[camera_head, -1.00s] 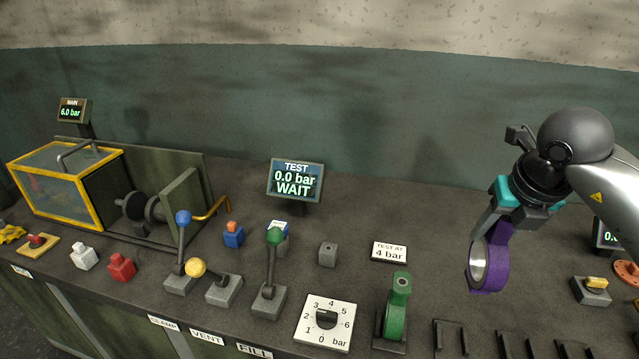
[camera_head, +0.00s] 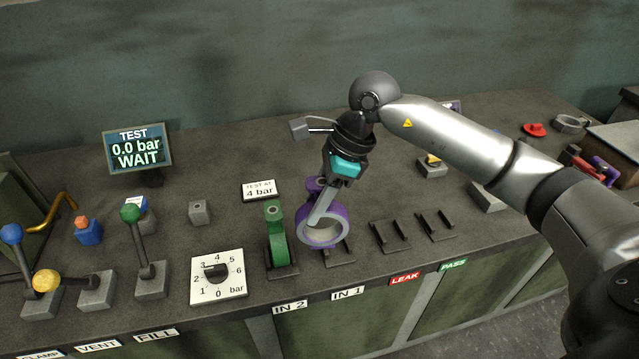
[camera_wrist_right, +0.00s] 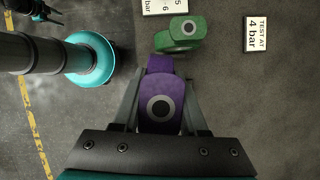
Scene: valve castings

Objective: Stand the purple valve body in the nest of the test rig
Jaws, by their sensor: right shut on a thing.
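The purple valve body (camera_head: 341,222) is a ring with a flat block on top. My right gripper (camera_head: 321,207) is shut on it, one finger showing across its front. In the right wrist view the valve body (camera_wrist_right: 160,68) sits between both fingers (camera_wrist_right: 160,105), its round port facing the camera. In the head view it overlaps the IN 1 cradle (camera_head: 341,257), just right of the green valve body; I cannot tell whether it touches the cradle. The test rig shows only as a dark green edge (camera_head: 14,190) at far left; its nest is out of view. My left gripper is not in view.
The green valve body (camera_head: 277,240) stands in the IN 2 cradle close by. A pressure dial (camera_head: 217,277) and levers (camera_head: 143,245) stand to the left. The test display (camera_head: 138,148) reads 0.0 bar WAIT. The LEAK (camera_head: 388,235) and PASS (camera_head: 436,224) cradles are empty.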

